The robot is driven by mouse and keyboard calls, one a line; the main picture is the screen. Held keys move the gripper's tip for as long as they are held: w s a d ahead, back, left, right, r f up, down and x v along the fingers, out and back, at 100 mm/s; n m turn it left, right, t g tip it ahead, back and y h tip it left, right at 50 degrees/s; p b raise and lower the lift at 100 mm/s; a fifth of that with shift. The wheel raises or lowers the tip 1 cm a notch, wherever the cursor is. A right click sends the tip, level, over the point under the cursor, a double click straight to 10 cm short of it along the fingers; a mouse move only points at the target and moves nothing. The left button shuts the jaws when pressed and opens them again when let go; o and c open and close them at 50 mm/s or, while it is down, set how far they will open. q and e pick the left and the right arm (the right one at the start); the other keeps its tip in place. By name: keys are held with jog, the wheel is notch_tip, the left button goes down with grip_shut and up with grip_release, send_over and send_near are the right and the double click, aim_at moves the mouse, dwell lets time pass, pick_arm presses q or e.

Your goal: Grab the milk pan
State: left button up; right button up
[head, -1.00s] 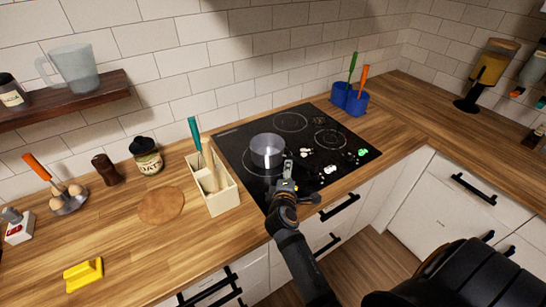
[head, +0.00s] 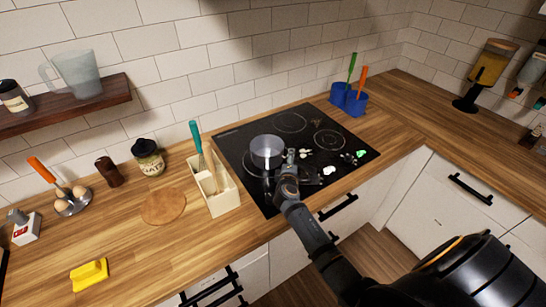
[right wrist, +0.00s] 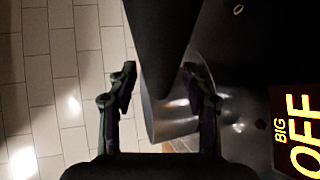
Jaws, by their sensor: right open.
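The milk pan (head: 266,153) is a small grey metal pot standing upright on the black cooktop. In the right wrist view, my right gripper (right wrist: 160,82) is open, with one finger on each side of a dark tapered shape (right wrist: 163,40) that looks like the handle. The shiny pan body (right wrist: 172,118) shows beyond, between and behind the fingers. I cannot tell whether either finger touches the handle. My left gripper is not in view.
The cooktop (head: 235,152) has free room behind and right of the pan. A cream utensil box (head: 222,204) stands to its left, and blue utensil cups (head: 354,104) stand behind right. A glowing OFF label (right wrist: 303,135) shows in the wrist view. Drawer handles (head: 339,207) protrude below the counter.

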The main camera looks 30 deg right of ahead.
jog(key=shift+s+a+r, duration=0.15)
jog(key=c, duration=0.4)
grip_shut()
jog(key=shift+r, duration=0.15)
